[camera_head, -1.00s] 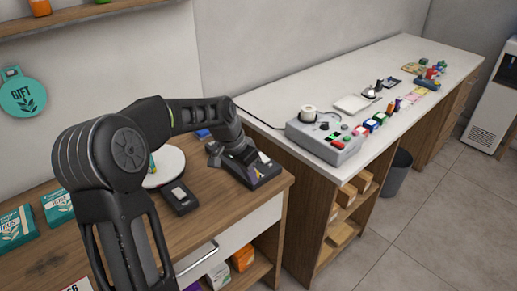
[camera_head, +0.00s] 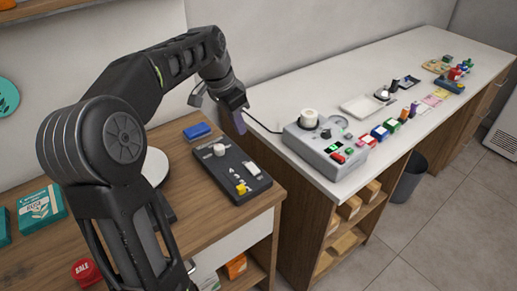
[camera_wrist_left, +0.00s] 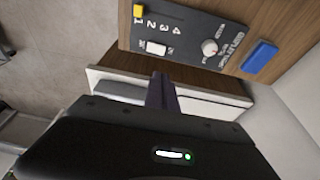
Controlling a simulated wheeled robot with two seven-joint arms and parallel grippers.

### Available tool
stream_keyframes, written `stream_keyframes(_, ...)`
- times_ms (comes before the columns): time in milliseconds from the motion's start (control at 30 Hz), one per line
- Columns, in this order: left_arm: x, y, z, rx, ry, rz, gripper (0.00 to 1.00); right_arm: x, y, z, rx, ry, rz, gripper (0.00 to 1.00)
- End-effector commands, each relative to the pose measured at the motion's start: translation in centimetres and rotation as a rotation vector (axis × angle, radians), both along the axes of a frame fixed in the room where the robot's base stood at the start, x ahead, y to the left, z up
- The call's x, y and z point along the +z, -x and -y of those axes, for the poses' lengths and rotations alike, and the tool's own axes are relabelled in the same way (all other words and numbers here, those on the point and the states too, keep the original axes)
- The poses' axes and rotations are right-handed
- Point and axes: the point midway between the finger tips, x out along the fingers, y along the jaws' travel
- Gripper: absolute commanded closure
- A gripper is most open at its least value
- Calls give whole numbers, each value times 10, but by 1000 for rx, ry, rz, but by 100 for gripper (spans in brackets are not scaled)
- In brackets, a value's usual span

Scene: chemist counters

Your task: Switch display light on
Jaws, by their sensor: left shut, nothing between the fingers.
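A black control panel (camera_head: 222,181) lies on the wooden counter. It carries a round white knob (camera_head: 219,149), a white rocker switch (camera_head: 252,168) and a yellow piece (camera_head: 242,187). In the left wrist view the same panel (camera_wrist_left: 187,34) shows the knob (camera_wrist_left: 210,48), the white switch (camera_wrist_left: 156,48) and numerals 1 to 4, with the yellow piece (camera_wrist_left: 139,11) near the 1. Its lettering is too small to read surely, and I cannot tell the switch's position. My left gripper (camera_head: 240,128) is shut and empty, raised beyond the panel's back edge, apart from it. My right gripper is out of view.
A blue block (camera_head: 197,131) lies behind the panel. A grey device (camera_head: 325,150) with a white knob and coloured buttons stands on the white counter (camera_head: 290,88) to the right. A gap separates the counters. A teal box (camera_head: 40,205) and red round thing (camera_head: 86,271) are at left.

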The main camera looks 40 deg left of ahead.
Motion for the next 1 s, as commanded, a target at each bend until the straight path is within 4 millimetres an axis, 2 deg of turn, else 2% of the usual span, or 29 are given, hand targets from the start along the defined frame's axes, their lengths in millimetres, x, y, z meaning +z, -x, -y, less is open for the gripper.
stream_keyframes(367,0,0,0,0,0,0,100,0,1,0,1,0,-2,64)
stream_keyframes(1000,5,4,15,1,0,0,100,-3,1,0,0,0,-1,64)
